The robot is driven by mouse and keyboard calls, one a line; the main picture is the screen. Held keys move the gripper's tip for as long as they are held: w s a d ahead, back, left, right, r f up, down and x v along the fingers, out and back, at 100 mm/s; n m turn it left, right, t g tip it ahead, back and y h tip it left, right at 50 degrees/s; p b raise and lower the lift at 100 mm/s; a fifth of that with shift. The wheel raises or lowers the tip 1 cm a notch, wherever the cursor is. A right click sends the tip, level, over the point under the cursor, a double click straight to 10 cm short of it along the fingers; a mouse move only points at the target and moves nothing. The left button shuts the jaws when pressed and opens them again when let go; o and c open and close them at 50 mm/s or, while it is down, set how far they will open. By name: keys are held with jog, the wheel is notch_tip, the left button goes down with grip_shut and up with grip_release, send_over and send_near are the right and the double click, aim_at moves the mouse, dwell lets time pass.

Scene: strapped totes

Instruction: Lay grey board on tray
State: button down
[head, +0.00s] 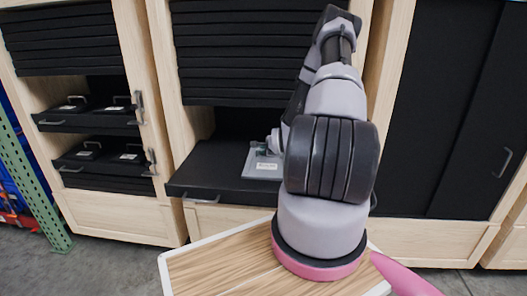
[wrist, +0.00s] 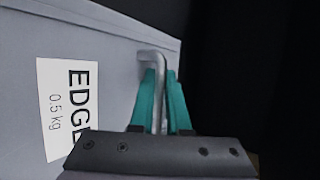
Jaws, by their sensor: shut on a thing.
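The grey board (head: 263,167) shows in the head view at the black pull-out tray (head: 222,172) of the middle cabinet. I cannot tell whether it rests on the tray or is just above it. In the wrist view the board (wrist: 105,45) fills the left side, with a white label reading "EDGE" and "0.5 kg". My gripper (wrist: 160,78) has its teal fingers on either side of the board's grey handle (wrist: 153,58) and is shut on it. In the head view my arm hides part of the tray and the gripper.
A wood-grain surface with a white rim (head: 215,262) lies under my arm. The left cabinet (head: 100,205) holds black trays with labelled items. Black slats (head: 250,50) close the middle cabinet above the tray. Black sliding doors (head: 440,110) stand right. A green post (head: 35,185) stands far left.

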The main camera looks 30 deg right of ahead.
jog(key=c, duration=0.9)
grip_release()
jog(key=v, duration=1.2)
jog(key=s+a+r+n+g, duration=0.2)
jog(key=a+r+n, duration=0.35)
jog(key=r, duration=0.65)
jog(key=s+a+r+n+g, duration=0.15)
jog(key=a+r+n, duration=0.35)
jog(key=r, duration=0.7)
jog(key=s+a+r+n+y, duration=0.1)
jog(key=s+a+r+n, duration=0.1)
jog(key=s+a+r, duration=0.2)
jog(key=s+a+r+n+y, duration=0.1)
jog(key=s+a+r+n, duration=0.2)
jog(key=s, duration=0.7)
jog(key=s+a+r+n+y, duration=0.1)
jog(key=s+a+r+n, duration=0.2)
jog(key=s+r, duration=0.3)
jog(key=shift+s+a+r, duration=0.4)
jog(key=shift+a+r, duration=0.3)
jog(key=shift+a, duration=0.1)
